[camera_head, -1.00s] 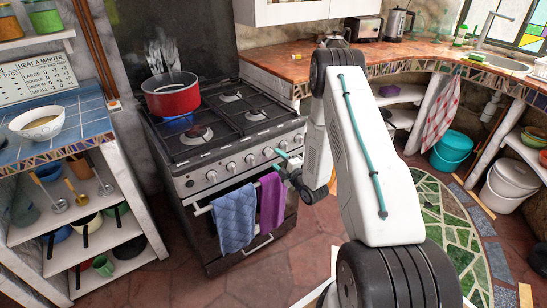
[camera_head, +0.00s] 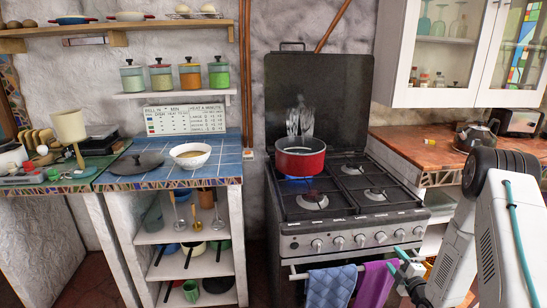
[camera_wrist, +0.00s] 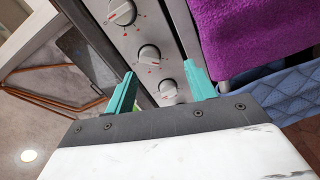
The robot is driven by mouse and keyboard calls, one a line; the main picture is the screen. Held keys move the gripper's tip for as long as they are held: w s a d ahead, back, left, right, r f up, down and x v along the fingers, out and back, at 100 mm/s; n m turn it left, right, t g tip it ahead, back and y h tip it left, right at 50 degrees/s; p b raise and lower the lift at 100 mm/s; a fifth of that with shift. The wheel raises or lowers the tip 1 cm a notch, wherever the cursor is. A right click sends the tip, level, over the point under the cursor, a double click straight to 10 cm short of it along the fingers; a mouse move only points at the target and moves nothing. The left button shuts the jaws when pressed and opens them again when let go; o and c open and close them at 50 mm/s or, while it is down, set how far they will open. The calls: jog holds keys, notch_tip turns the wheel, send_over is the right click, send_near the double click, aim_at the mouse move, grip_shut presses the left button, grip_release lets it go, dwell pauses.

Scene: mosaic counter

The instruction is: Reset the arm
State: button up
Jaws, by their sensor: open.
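My arm (camera_head: 500,240) reaches in from the right of the head view, its white links bent down in front of the counter. My gripper (camera_head: 396,261) is at the front of the stove, near the purple towel (camera_head: 374,284) and below the knobs. In the wrist view the teal fingers of my gripper (camera_wrist: 162,78) are spread apart with nothing between them. They point at the stove's knobs (camera_wrist: 149,54), and the purple towel (camera_wrist: 240,35) hangs close to the right finger. Whether a finger touches the stove I cannot tell.
The stove (camera_head: 350,225) carries a red pot (camera_head: 300,160) over a blue flame. A blue towel (camera_head: 330,287) hangs on its front rail (camera_head: 312,271). A tiled counter (camera_head: 225,165) with a white bowl (camera_head: 190,155) stands left; a wooden counter (camera_head: 410,145) with a kettle (camera_head: 476,137) stands right.

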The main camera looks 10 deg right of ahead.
jog(key=s+f+m+g+h, duration=0.1)
jog(key=s+f+m+g, duration=0.35)
jog(key=f+g, duration=0.3)
jog(key=s+a+r+m+g, duration=0.2)
jog(key=s+a+r, duration=0.5)
jog(key=s+r, duration=0.4)
jog(key=s+a+r+m+g, duration=0.3)
jog(key=s+a+r+m, duration=0.2)
jog(key=r, duration=1.4)
jog(key=s+a+r+m+g, duration=0.3)
jog(key=s+a+r, duration=0.7)
jog(key=s+r, duration=0.5)
jog(key=shift+s+a+m, duration=0.3)
jog(key=shift+s+m, duration=0.25)
jog(key=shift+s, duration=0.45)
